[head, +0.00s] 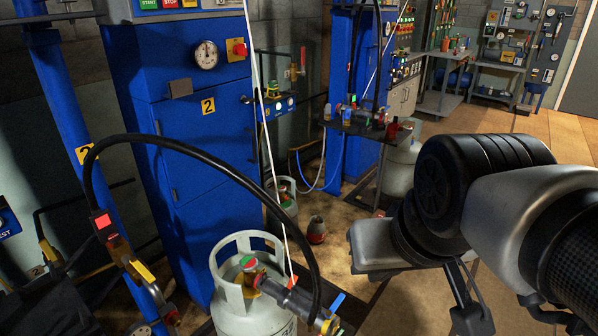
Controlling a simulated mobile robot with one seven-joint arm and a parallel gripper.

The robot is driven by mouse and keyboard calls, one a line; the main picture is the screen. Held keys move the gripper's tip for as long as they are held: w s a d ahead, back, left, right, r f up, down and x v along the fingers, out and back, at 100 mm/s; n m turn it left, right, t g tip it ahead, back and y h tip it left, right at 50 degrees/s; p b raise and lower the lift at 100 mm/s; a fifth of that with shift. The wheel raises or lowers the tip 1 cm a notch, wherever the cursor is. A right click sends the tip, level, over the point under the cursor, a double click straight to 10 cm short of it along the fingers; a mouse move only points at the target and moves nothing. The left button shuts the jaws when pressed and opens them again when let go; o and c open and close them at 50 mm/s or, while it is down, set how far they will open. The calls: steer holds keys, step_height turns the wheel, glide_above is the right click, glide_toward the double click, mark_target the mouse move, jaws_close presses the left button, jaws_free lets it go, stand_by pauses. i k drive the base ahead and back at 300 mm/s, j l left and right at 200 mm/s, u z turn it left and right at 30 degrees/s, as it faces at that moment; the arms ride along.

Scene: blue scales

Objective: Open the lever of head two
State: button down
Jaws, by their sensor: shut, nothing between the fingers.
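A filling head (290,293) with a grey body sits at the valve on top of a pale grey gas cylinder (232,300). Its small blue lever (337,301) sticks up at a slant near the right end. A black hose (235,155) arches from this end over to a red block (102,222) beside the blue post with a yellow 2 tag (86,152). My gripper (472,318) is only partly in view at the bottom right, right of the cylinder and apart from the lever. It is shut and holds nothing; its fingertips are hard to make out.
A blue cabinet (208,150) with a gauge and a 2 tag (208,105) stands behind the cylinder. A second station with a similar head (360,115) is farther back. Workbenches (450,100) line the back right. Tan floor (420,300) is clear between cylinder and arm.

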mark_target(328, 315)
steer(key=j+z, duration=0.35)
steer(key=l+u, duration=0.95)
steer(key=l, duration=0.2)
steer(key=i+l+u, duration=0.3)
steer(key=l+u, duration=0.2)
steer(key=i+l+z, duration=0.05)
